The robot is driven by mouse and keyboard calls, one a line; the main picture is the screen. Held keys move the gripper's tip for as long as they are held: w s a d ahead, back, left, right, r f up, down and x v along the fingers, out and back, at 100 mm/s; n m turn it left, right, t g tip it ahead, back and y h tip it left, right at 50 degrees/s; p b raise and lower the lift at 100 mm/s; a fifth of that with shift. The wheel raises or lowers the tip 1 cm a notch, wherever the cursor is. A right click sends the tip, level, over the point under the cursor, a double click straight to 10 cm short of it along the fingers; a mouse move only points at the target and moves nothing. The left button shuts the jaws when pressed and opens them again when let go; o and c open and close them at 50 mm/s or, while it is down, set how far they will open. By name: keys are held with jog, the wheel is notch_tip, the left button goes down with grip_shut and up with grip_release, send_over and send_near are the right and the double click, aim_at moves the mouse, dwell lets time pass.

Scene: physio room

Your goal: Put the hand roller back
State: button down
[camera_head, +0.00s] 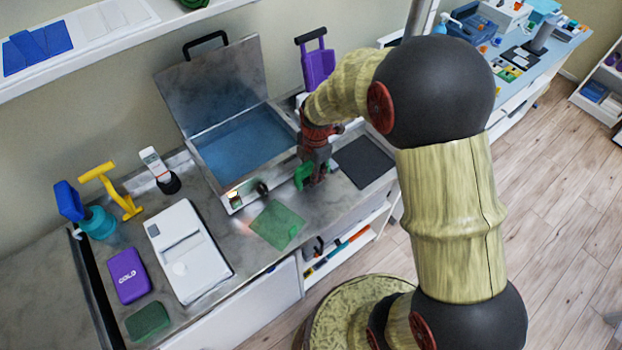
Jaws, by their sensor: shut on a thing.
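My gripper (315,172) points down over the metal counter (325,212), just right of the open metal case. It is shut on a small green thing (304,175), which I take to be the hand roller. Its shape is partly hidden by the fingers, and I cannot tell whether it touches the counter. A flat green mat (277,224) lies in front and to the left of the gripper. A dark flat pad (363,162) lies to the right.
The metal case (240,152) stands open with its lid raised behind. A purple thing with a black handle (317,67) stands behind my arm. At left are a white device (187,254), a purple box (129,276), a yellow tool (110,190) and a blue-headed bottle (98,223).

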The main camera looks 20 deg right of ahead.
jog(key=shift+w+f+b, duration=0.15)
jog(key=shift+f+b, duration=0.35)
jog(key=shift+f, duration=1.2)
jog(key=shift+f, duration=0.1)
jog(key=shift+f, duration=0.1)
jog(key=c, duration=1.5)
grip_release()
jog(key=shift+o, duration=0.5)
